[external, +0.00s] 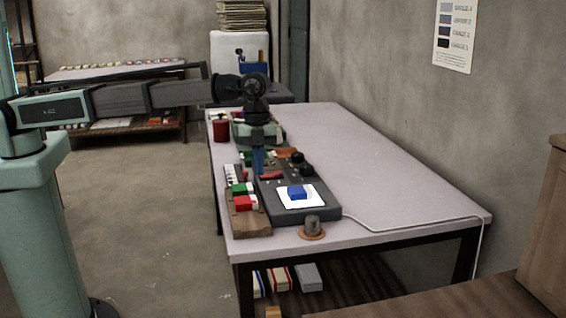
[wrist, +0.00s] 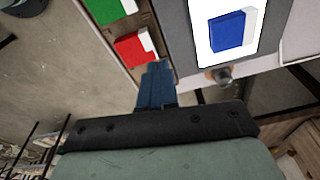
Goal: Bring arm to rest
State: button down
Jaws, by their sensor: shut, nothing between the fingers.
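My gripper (external: 258,170) has blue fingers pointing down over the left part of the table. The fingers are together and empty. In the wrist view the gripper (wrist: 157,75) appears above the gap between a wooden tray and a dark grey device. A small blue folded cloth or block (external: 297,192) lies on a white square on the device (external: 322,213); it also shows in the wrist view (wrist: 230,32). A red-and-white piece (external: 243,202) and a green-and-white piece (external: 239,188) lie on the wooden tray (external: 246,222). I cannot tell whether the fingertips touch anything.
The light table (external: 370,165) is clear to the right. A grey knob on an orange base (external: 312,227) stands near the front edge. A white cable (external: 400,226) runs right. A red canister (external: 221,128) stands at the far left edge. Dark knobs (external: 301,163) lie behind the device.

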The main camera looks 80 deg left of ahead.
jog(key=s+d+f+m+g+h, duration=0.1)
jog(key=s+d+f+h, duration=0.15)
jog(key=s+d, duration=0.85)
jog(key=s+d+f+m+g+h, duration=0.15)
jog(key=s+d+f, duration=0.25)
jog(key=s+d, duration=0.75)
jog(key=s+a+f+n+y, duration=0.3)
jog(key=a+f+n, duration=0.8)
jog(key=a+f, duration=1.9)
jog(key=s+a+f+n+g+y, duration=0.1)
jog(key=s+a+f+n, duration=0.25)
jog(key=s+a, duration=0.45)
jog(key=s+a+f+n+g+y, duration=0.15)
jog(key=s+a+f, duration=0.35)
jog(key=a, duration=0.5)
jog(key=s+a+n+g, duration=0.1)
jog(key=s+a+n, duration=0.2)
jog(key=s, duration=0.5)
jog(key=s+a+f+n, duration=0.1)
jog(key=s+a+n, duration=0.2)
jog(key=s+a, duration=0.3)
jog(key=s, duration=0.3)
jog(key=shift+a+f+g, duration=0.2)
jog(key=shift+g, duration=0.2)
jog(key=c, duration=1.8)
grip_release()
jog(key=shift+c, duration=0.2)
